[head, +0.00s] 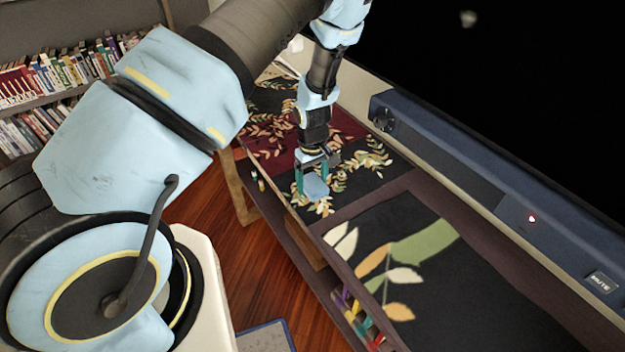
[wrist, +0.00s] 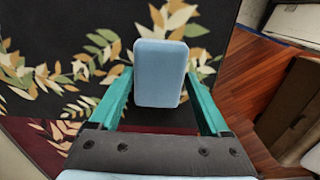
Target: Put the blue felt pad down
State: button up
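The blue felt pad (head: 316,189) is a small light-blue rounded rectangle over the dark leaf-patterned top of the low cabinet. In the wrist view the pad (wrist: 160,73) sits between the ends of the two teal fingers, which meet its left and right edges. My gripper (head: 312,183) points down and is shut on the pad; it also shows in the wrist view (wrist: 160,84). Whether the pad's underside touches the cabinet top cannot be told.
The patterned cabinet top (head: 352,211) is bare around the pad. A long dark-blue soundbar (head: 450,165) with a red light runs along its back, below a black screen (head: 500,80). Bookshelves (head: 60,85) stand at the left. Wooden floor (head: 235,265) lies in front.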

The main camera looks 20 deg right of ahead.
aim_at(313, 181)
jog(key=shift+o, duration=1.3)
jog(key=shift+f, duration=0.25)
notch_tip(313, 181, up, 11)
jog(key=b, duration=0.3)
jog(key=s+a+r+m, duration=0.1)
jog(key=a+r, duration=0.4)
jog(key=a, duration=0.5)
jog(key=s+a+r+m+t, duration=0.1)
jog(key=a+r, duration=0.4)
jog(key=a, duration=0.5)
jog(key=s+a+r+m, duration=0.1)
jog(key=a+r, duration=0.4)
jog(key=a, duration=0.5)
jog(key=shift+s+r+t, duration=0.3)
jog(key=shift+s+r, duration=0.05)
jog(key=shift+s, duration=0.3)
